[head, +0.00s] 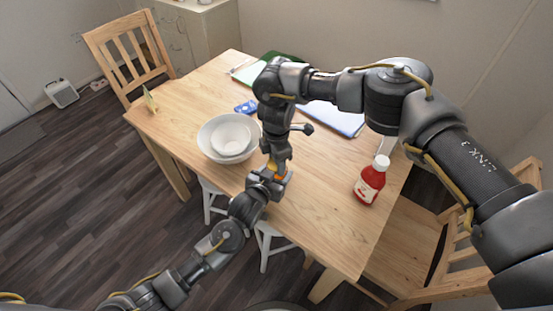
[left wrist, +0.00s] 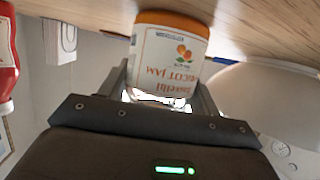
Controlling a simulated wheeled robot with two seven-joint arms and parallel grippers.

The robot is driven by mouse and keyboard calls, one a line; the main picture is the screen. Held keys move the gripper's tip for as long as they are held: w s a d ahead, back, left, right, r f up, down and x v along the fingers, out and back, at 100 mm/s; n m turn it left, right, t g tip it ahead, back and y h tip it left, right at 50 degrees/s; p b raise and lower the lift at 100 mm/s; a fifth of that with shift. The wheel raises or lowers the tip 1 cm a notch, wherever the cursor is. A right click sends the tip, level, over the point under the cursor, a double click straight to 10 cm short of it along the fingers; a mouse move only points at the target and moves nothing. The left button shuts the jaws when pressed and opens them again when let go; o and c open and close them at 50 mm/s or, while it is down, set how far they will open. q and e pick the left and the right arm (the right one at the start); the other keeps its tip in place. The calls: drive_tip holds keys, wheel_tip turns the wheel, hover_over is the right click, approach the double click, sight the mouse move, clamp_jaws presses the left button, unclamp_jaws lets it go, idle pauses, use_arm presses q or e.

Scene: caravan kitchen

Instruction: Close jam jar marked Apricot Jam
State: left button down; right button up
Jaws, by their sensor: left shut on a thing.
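The Apricot Jam jar (left wrist: 168,58) has a white label with orange fruit and an orange band. In the left wrist view its lettering is upside down, as is the whole room, so the jar is upright by the table top. My left gripper (left wrist: 160,92) is shut on the jar's sides. In the head view the left gripper (head: 277,181) is at the table's near edge, with only a bit of orange showing. My right gripper (head: 277,160) points down directly above the jar; its fingers are too hidden to judge. I cannot make out a lid.
White nested bowls (head: 231,137) stand just left of the grippers. A red sauce bottle (head: 371,181) stands to the right. A blue item (head: 246,107), a clipboard (head: 340,119) and a green thing (head: 283,56) lie farther back. The front right of the wooden table (head: 325,225) is clear.

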drive_tip(key=o, duration=0.5)
drive_tip(key=shift+c, duration=0.2)
drive_tip(key=shift+r, duration=0.1)
drive_tip(key=shift+r, duration=2.15)
drive_tip(key=shift+o, duration=0.5)
drive_tip(key=o, duration=0.5)
drive_tip(key=shift+c, duration=0.2)
wheel_tip(320, 180, up, 12)
